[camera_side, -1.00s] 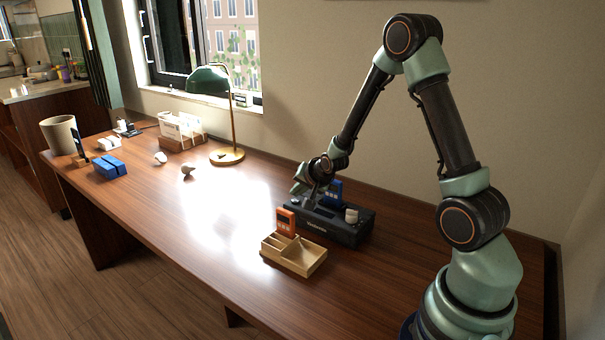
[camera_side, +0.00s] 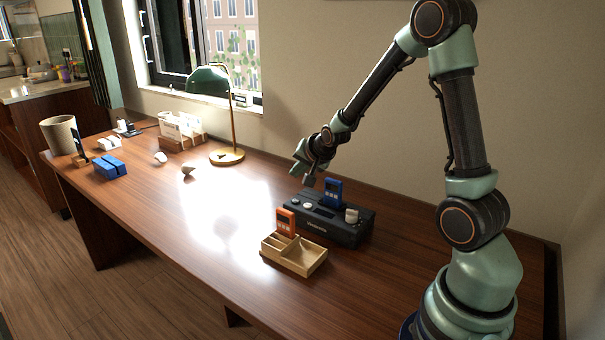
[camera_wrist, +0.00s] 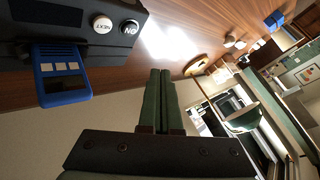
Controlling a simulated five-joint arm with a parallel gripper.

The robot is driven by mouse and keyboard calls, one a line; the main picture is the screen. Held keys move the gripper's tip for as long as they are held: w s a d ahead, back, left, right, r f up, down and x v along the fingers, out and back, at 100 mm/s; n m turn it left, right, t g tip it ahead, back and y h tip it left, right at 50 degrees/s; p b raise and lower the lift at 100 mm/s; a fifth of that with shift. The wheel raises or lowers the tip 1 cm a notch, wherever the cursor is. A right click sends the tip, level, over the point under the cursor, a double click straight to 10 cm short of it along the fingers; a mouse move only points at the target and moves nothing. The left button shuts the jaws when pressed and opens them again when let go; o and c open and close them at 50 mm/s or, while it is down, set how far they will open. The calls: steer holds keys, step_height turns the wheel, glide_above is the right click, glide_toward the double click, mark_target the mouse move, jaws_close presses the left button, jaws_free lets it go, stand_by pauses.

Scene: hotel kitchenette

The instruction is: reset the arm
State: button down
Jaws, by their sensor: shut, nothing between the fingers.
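My gripper (camera_side: 308,182) hangs in the air above the left end of a black box with knobs or buttons (camera_side: 330,229). It is shut and empty. In the wrist view the two green fingers of my gripper (camera_wrist: 160,75) lie together. The black box (camera_wrist: 110,45) shows there with two round buttons, one white marked NEXT and one black marked ON. A blue device (camera_side: 333,191) stands at the back of the box; it also shows in the wrist view (camera_wrist: 60,80).
An orange device (camera_side: 285,221) stands in a wooden divided tray (camera_side: 300,262) in front of the box. A green lamp (camera_side: 210,80), blue blocks (camera_side: 108,167), a letter rack (camera_side: 182,135) and a beige bin (camera_side: 60,134) are further left. The middle tabletop is clear.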

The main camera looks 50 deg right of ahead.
steer(key=s+a+r+n+g+y, duration=0.1)
steer(key=s+a+r+n, duration=0.2)
steer(key=a+r, duration=0.15)
steer(key=s+a+r+n+y, duration=0.1)
steer(key=s+a+r+n, duration=0.25)
steer(key=a, duration=0.25)
steer(key=s+a+r+n+g+y, duration=0.1)
steer(key=s+a+r+n, duration=0.2)
steer(key=s+a+n, duration=0.4)
steer(key=s+a, duration=0.1)
steer(key=s, duration=0.3)
steer(key=shift+s+a+r+g+y, duration=0.15)
steer(key=shift+a+r+g+y, duration=0.15)
steer(key=shift+a+g, duration=0.1)
